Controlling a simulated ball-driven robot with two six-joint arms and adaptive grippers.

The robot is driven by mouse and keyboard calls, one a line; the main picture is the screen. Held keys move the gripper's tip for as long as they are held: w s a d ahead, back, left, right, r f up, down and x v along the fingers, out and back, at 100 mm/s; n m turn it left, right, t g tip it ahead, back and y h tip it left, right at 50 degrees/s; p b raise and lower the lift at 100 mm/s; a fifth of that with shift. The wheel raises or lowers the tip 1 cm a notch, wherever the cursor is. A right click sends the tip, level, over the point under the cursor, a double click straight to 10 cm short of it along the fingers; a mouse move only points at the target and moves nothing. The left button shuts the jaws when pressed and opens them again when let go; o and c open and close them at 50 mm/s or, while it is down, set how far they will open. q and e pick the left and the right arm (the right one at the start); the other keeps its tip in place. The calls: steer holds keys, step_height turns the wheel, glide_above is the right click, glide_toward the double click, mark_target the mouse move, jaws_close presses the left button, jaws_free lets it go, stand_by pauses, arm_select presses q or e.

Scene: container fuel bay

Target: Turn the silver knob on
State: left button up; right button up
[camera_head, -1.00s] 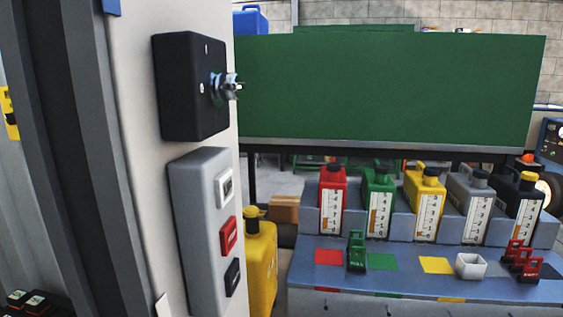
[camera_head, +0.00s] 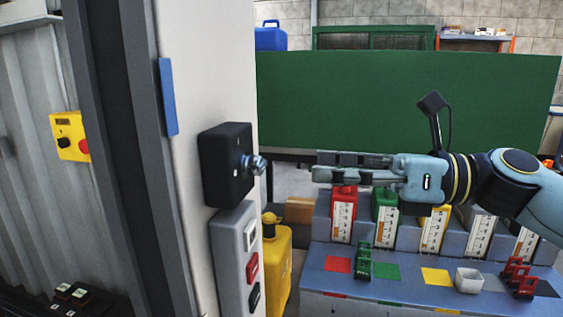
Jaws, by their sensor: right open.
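The silver knob (camera_head: 253,164) sticks out from the face of a black switch box (camera_head: 222,166) on the pale wall panel at centre left. My right gripper (camera_head: 314,166) comes in from the right, with its fingers pointing left toward the knob. It is open and empty. A gap shows between its fingertips and the knob, so they are apart. My left gripper is not in view.
Below the black box is a grey panel (camera_head: 232,262) with white, red and black buttons. A yellow canister (camera_head: 278,268) stands behind it. A blue bench (camera_head: 400,292) with fuel containers and small coloured holders lies below my right arm. A green board (camera_head: 400,105) stands behind.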

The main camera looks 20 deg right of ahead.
mark_target(262, 166)
steer(key=p+x, duration=0.2)
steer(key=x, duration=0.5)
steer(key=shift+r, duration=0.1)
steer(key=shift+w+a, duration=0.25)
steer(key=shift+a, duration=0.1)
jaws_close()
